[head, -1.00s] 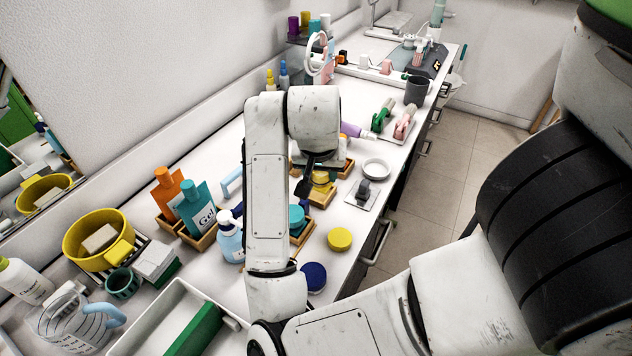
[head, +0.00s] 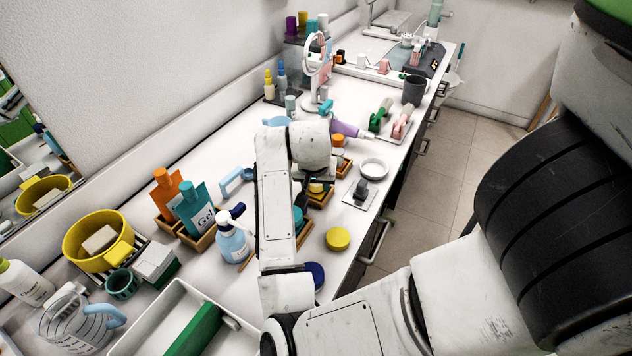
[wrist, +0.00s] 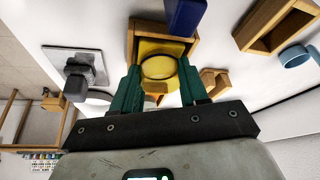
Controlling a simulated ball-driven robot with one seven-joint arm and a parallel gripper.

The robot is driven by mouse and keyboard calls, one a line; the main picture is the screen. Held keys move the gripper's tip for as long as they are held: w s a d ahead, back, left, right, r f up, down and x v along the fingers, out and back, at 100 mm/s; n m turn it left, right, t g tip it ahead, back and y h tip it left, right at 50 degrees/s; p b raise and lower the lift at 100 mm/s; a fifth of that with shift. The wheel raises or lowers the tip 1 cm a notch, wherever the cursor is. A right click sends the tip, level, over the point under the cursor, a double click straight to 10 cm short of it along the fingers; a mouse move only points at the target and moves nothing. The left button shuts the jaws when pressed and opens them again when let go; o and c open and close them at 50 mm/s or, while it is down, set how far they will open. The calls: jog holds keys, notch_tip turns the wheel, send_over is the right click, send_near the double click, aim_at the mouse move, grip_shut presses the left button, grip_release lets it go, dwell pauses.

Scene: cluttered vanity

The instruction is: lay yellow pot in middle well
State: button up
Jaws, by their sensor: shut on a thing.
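The yellow pot (wrist: 158,67) is between the two green fingers of my gripper (wrist: 159,72) in the wrist view, with the fingers shut on its sides. It is at the wooden well (wrist: 137,38), whose walls frame a yellow area around the pot. I cannot tell whether the pot touches the well's floor. In the head view, my arm hides most of the gripper; a bit of yellow (head: 316,188) shows beside the middle wooden well (head: 322,201). An orange pot (head: 338,141) is at the farther well (head: 343,168). A teal pot (head: 299,214) is at the nearer well, partly hidden.
A white ring dish (head: 374,168) and a grey piece on a plate (head: 361,190) are to the right.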

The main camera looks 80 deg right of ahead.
jog(key=shift+f+b, duration=0.3)
jog(key=shift+f, duration=0.05)
jog(key=o, duration=1)
jog(key=shift+f, duration=0.1)
jog(key=shift+o, duration=0.6)
jog(key=shift+s, duration=0.2)
jog(key=shift+r+p, duration=0.4)
jog(key=shift+r, duration=0.05)
jog(key=v, duration=1.2)
jog(key=shift+w, duration=0.2)
jog(key=shift+d+r, duration=0.1)
